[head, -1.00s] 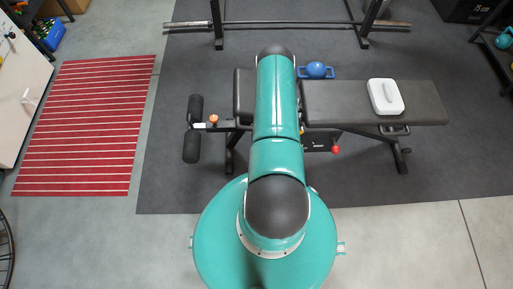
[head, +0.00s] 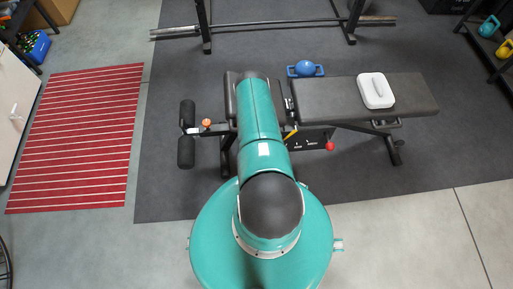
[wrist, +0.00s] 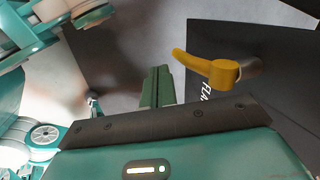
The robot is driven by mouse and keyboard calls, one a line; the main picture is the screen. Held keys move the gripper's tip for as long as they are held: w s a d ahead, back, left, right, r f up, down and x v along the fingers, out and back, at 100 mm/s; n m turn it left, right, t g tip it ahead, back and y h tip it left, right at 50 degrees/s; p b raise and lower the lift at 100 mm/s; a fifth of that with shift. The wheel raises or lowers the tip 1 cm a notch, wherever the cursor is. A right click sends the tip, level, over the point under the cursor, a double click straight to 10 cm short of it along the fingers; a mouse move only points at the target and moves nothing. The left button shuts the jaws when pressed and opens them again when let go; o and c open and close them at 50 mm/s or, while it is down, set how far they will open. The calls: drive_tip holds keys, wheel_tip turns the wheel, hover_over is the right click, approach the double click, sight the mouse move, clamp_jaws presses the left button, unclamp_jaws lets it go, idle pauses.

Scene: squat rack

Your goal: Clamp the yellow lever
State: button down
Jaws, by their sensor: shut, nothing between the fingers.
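The yellow lever (wrist: 222,73) shows in the wrist view, right of centre. Its hub sits on a dark panel with partly visible white lettering, and its handle points to the upper left. In the head view a small part of the lever (head: 291,134) shows just right of my arm, at the bench's side. My gripper (wrist: 158,75) shows in the wrist view with its green fingers together and empty. The fingertips are left of the lever's handle in the picture and look apart from it. In the head view my arm hides the gripper.
The lever's panel (head: 309,143) is below the black bench (head: 330,98), near a red knob (head: 330,146). An orange knob (head: 206,123) is at left. Open floor lies in front.

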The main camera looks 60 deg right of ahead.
drive_tip(key=shift+w+d+f, duration=0.15)
drive_tip(key=shift+w+d, duration=0.35)
drive_tip(key=shift+w, duration=0.15)
drive_tip(key=shift+w+d+f, duration=0.3)
drive_tip(key=shift+w+d, duration=0.15)
drive_tip(key=shift+w, duration=0.15)
drive_tip(key=shift+r, duration=0.1)
drive_tip(key=shift+w+d+r, duration=0.1)
drive_tip(key=shift+d+r, duration=0.05)
drive_tip(key=shift+r, duration=0.65)
